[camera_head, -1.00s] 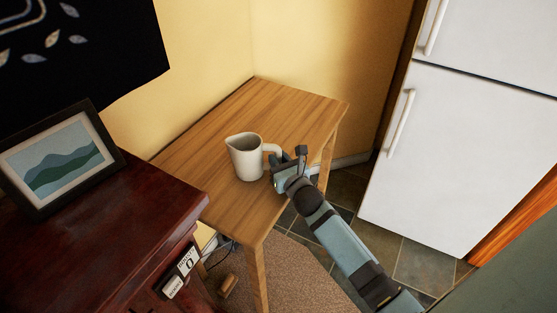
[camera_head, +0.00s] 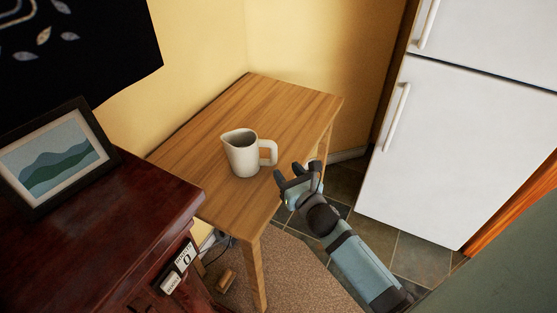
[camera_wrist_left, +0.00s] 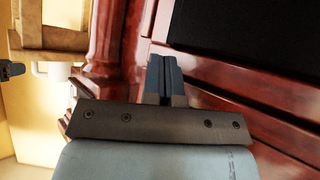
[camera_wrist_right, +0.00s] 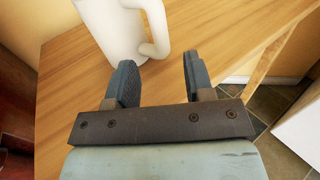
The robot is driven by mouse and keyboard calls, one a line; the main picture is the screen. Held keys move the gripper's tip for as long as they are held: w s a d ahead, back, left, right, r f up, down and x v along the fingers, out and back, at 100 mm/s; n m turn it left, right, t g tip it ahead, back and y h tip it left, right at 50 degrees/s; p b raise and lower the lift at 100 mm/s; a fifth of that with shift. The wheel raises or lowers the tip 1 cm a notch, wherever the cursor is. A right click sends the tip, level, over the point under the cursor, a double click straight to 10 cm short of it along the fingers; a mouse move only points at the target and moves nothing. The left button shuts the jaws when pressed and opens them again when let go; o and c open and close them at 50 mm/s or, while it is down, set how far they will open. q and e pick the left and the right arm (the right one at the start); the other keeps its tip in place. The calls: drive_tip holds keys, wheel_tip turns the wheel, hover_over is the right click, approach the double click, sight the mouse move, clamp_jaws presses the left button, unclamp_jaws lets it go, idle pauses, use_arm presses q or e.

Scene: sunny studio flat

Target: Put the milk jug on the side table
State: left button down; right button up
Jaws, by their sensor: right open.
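The white milk jug (camera_head: 242,156) stands upright on the wooden side table (camera_head: 293,105), near its front right edge, with its handle toward the right. In the right wrist view the jug (camera_wrist_right: 110,30) and its handle show just beyond the fingers, partly cut off by the top edge. My right gripper (camera_head: 297,170) is open and empty, just right of the handle and apart from it. Its spread fingers also show in the right wrist view (camera_wrist_right: 158,66). My left gripper (camera_wrist_left: 165,66) shows only in the left wrist view, fingers together with nothing visible between them, beside dark red furniture.
A dark red wooden cabinet (camera_head: 120,215) with a framed picture (camera_head: 52,162) stands at the left. A white fridge (camera_head: 455,145) stands at the right. The table's back half is bare. Yellow walls close it in behind.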

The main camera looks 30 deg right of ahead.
drive_tip(key=s+a+f+n+g+y, duration=0.3)
drive_tip(key=s+a+n+y, duration=0.6)
drive_tip(key=n, duration=1.3)
drive_tip(key=s+a+f+n+g+h, duration=0.3)
drive_tip(key=s+f+n, duration=0.6)
drive_tip(key=n, duration=0.8)
drive_tip(key=shift+s+a+f+g+h, duration=0.2)
drive_tip(key=shift+s+a+g+h, duration=0.25)
drive_tip(key=shift+g+h, duration=0.3)
